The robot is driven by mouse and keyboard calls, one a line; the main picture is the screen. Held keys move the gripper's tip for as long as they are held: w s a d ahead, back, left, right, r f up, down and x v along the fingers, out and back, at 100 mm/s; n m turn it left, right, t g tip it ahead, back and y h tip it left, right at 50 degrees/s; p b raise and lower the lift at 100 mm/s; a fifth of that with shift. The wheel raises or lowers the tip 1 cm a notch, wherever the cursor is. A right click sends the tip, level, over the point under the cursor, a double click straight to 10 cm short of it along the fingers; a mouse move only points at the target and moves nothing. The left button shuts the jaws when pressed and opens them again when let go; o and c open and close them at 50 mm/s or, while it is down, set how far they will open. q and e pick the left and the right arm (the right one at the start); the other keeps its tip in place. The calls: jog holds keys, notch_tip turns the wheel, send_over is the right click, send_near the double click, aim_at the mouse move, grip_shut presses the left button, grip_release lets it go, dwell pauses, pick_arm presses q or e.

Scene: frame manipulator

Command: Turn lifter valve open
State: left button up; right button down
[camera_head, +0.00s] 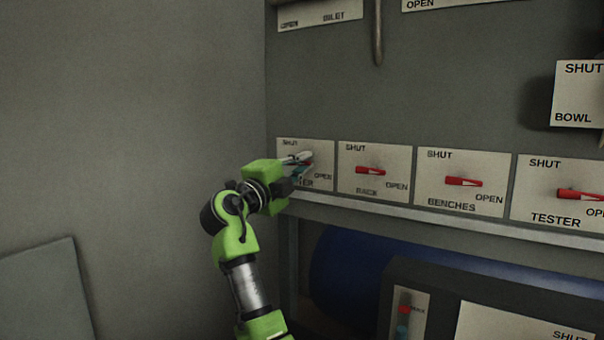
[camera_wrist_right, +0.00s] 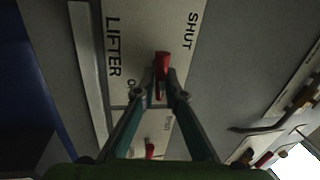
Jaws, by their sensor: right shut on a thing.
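The lifter valve plate (camera_head: 325,150) is the leftmost in the row in the head view. In the right wrist view the plate (camera_wrist_right: 140,30) shows LIFTER and SHUT, and OPEN is mostly hidden by a finger. Its red handle (camera_wrist_right: 162,64) runs down the wrist picture, along the direction of the lettering. My right gripper (camera_wrist_right: 160,98) is shut on the handle's lower end, one finger on each side. In the head view my right gripper (camera_head: 303,161) hides most of the handle. My left gripper is not in view.
To the right are similar plates with red handles: BACK (camera_head: 374,184), BENCHES (camera_head: 432,192) and TESTER (camera_head: 530,204). A ledge (camera_head: 400,210) runs below them, with a blue cylinder (camera_head: 345,275) underneath. A BOWL plate (camera_head: 578,95) hangs upper right. The wall at left is bare.

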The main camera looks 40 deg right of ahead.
jog(key=shift+f+m, duration=0.2)
jog(key=shift+m, duration=0.4)
jog(key=c, duration=2.4)
grip_release()
jog(key=shift+o, duration=0.2)
jog(key=v, duration=1.2)
jog(key=shift+w, duration=0.1)
